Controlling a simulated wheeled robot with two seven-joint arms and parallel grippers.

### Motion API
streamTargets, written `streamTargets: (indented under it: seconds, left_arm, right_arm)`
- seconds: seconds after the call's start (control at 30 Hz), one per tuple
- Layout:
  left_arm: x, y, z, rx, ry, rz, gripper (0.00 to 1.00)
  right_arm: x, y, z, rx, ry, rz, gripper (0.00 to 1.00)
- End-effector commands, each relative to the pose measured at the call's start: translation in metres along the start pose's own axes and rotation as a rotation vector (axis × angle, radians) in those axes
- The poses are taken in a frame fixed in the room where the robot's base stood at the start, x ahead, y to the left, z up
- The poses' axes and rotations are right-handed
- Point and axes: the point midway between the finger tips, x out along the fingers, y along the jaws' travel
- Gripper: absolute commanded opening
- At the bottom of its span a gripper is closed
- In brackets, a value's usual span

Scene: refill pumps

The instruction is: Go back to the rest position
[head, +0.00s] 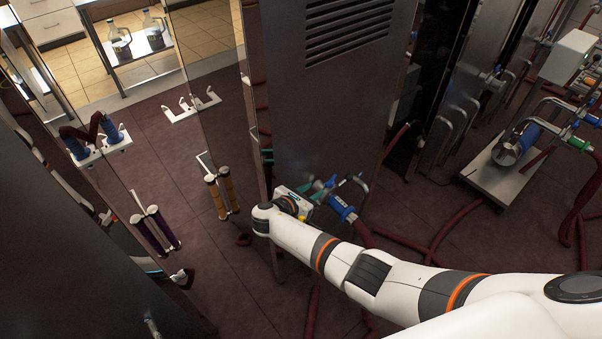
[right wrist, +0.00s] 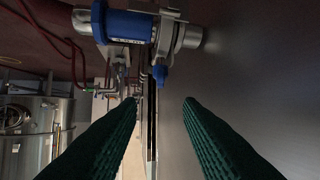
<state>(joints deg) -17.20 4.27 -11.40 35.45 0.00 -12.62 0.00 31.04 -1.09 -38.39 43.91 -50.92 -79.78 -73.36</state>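My right arm reaches in from the lower right of the head view, and its gripper (head: 322,189) is beside a blue-bodied coupling (head: 342,208) with metal ends, at the grey cabinet. In the right wrist view, the two green ribbed fingers (right wrist: 159,104) stand apart with nothing between them. The blue coupling (right wrist: 128,25) shows there above the fingertips, apart from them. My left gripper is in neither view.
A grey cabinet (head: 335,95) with a vented panel stands close to the right gripper. A wheeled pump cart (head: 490,180) stands at the right. Red hoses (head: 440,240) lie on the dark red floor. A white hook rack (head: 190,106) is at the left. Steel tanks (right wrist: 38,135) show in the wrist view.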

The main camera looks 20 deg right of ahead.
Motion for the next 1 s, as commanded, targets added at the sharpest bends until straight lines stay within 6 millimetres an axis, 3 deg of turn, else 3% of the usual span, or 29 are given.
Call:
streamTargets:
  seconds: [0.17, 0.27, 0.37, 0.43, 0.57, 0.7, 0.9, 1.0]
  left_arm:
    - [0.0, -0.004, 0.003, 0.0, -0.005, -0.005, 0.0]
    - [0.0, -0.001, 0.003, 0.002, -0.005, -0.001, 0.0]
    - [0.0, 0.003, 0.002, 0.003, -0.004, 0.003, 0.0]
    - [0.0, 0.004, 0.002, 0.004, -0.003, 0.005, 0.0]
    - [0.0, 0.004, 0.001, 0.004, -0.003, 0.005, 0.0]
    - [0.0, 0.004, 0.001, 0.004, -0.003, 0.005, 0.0]
    - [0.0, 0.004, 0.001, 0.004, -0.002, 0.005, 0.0]
    - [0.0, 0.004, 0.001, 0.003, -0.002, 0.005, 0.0]
  right_arm:
    - [0.0, 0.0, 0.001, 0.0, -0.002, -0.001, 0.33]
    - [0.002, 0.007, 0.014, 0.012, -0.033, -0.001, 0.33]
    - [0.008, 0.026, 0.053, 0.059, -0.125, 0.004, 0.33]
    - [0.011, 0.048, 0.093, 0.122, -0.225, 0.017, 0.33]
    - [0.008, 0.103, 0.178, 0.295, -0.442, 0.081, 0.33]
    - [-0.009, 0.17, 0.261, 0.531, -0.652, 0.211, 0.33]
    - [-0.053, 0.283, 0.357, 0.96, -0.864, 0.515, 0.33]
    - [-0.076, 0.341, 0.389, 1.206, -0.902, 0.695, 0.33]
